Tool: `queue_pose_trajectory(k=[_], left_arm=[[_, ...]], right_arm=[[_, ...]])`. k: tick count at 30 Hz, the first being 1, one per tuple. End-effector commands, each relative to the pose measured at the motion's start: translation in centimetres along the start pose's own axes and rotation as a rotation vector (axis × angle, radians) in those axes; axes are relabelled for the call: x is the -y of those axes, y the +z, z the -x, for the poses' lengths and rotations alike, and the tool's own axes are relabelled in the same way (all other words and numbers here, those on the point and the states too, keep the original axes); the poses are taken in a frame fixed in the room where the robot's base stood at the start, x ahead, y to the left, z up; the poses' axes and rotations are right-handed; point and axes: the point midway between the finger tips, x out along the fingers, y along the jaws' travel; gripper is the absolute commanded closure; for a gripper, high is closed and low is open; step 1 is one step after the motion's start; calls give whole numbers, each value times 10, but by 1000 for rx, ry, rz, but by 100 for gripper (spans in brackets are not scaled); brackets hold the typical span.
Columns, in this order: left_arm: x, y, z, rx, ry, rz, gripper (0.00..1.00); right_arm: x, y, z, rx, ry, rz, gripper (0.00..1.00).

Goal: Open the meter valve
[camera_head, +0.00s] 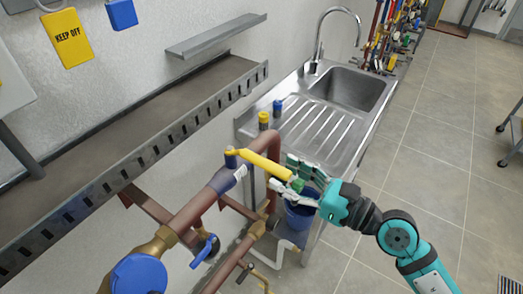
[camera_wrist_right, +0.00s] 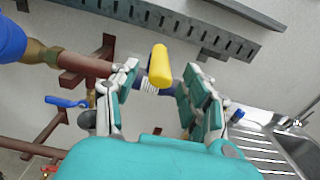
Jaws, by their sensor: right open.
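The meter valve's yellow lever handle (camera_head: 262,165) sits on a copper-brown pipe (camera_head: 192,212). The handle points right, toward my right gripper. My right gripper (camera_head: 291,178) is open, with its fingers around the free end of the handle in the head view. In the right wrist view the yellow handle (camera_wrist_right: 160,66) shows end-on between the two spread fingers (camera_wrist_right: 160,88), with visible gaps on both sides. The blue round meter cap (camera_head: 140,274) is at the lower left, and it also shows in the right wrist view (camera_wrist_right: 11,40). My left gripper is not in view.
A slotted metal tray (camera_head: 130,165) runs along the wall above the pipe. A steel sink unit (camera_head: 305,130) stands beyond the valve, with a blue bucket (camera_head: 300,216) below. A lower pipe has a small blue lever (camera_head: 205,250). Tiled floor at right is mostly clear.

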Motion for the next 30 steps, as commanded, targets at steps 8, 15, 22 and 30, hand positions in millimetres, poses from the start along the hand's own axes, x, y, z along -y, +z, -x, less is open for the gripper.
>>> queue_pose_trajectory(k=[8, 15, 22, 30], left_arm=[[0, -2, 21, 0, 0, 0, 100], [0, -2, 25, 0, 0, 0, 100], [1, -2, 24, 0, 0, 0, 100], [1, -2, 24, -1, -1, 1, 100]], right_arm=[[0, 2, -50, 1, 0, -2, 53], [0, 0, -66, -1, 1, 0, 53], [-1, -1, -67, -1, 1, 0, 53], [0, -1, -66, -1, 1, 0, 84]])
